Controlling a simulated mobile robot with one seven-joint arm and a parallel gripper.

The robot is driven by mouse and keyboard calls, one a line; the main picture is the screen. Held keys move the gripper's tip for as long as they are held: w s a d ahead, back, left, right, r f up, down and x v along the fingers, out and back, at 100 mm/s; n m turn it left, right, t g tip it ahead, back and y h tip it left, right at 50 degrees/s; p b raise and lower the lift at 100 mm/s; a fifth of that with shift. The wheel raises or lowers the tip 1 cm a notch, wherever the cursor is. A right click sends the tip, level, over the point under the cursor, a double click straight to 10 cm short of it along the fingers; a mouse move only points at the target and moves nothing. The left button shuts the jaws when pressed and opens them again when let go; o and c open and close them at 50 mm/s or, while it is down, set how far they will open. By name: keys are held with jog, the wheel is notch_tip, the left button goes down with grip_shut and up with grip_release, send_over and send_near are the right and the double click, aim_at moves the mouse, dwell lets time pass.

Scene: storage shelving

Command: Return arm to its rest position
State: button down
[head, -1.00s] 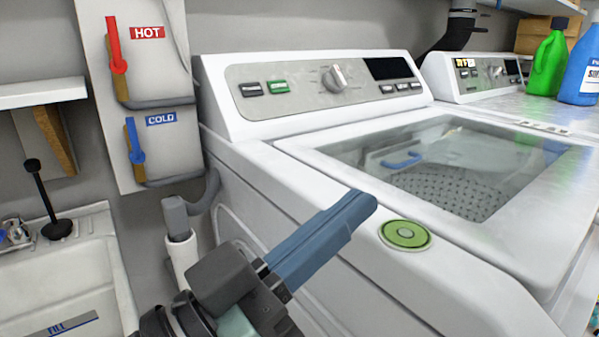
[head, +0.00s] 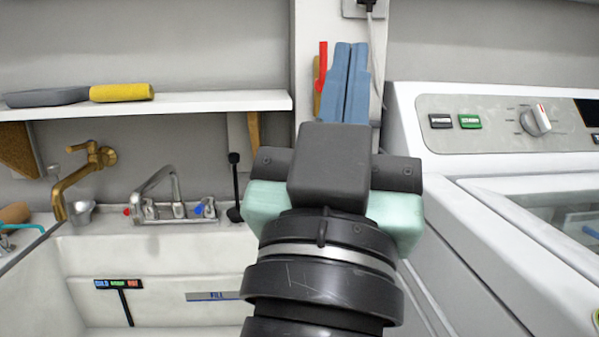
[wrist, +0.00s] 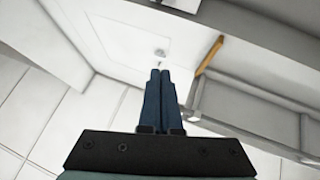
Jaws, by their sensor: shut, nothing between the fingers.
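My gripper (head: 350,50) stands in the middle of the head view, pointing up and away from me. Its two blue fingers are pressed together with nothing between them. The fingers and wrist hide most of the white panel behind them, leaving part of a red lever (head: 322,62) in sight. In the wrist view my gripper (wrist: 160,76) is also shut, over a white surface and a tiled floor (wrist: 30,115).
The washing machine (head: 430,180) stands close on the right. On the left are a sink (head: 170,250) with taps and a white shelf (head: 220,102) holding a yellow-handled object (head: 122,92). A black plunger-like tool (head: 234,190) stands by the sink.

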jog(key=s+a+r+n+t+y, duration=0.3)
jog(key=s+a+r+y, duration=0.1)
jog(key=r+y, duration=0.15)
notch_tip(320, 180, up, 35)
jog(key=p, duration=3.7)
jog(key=shift+w+d+r, duration=0.2)
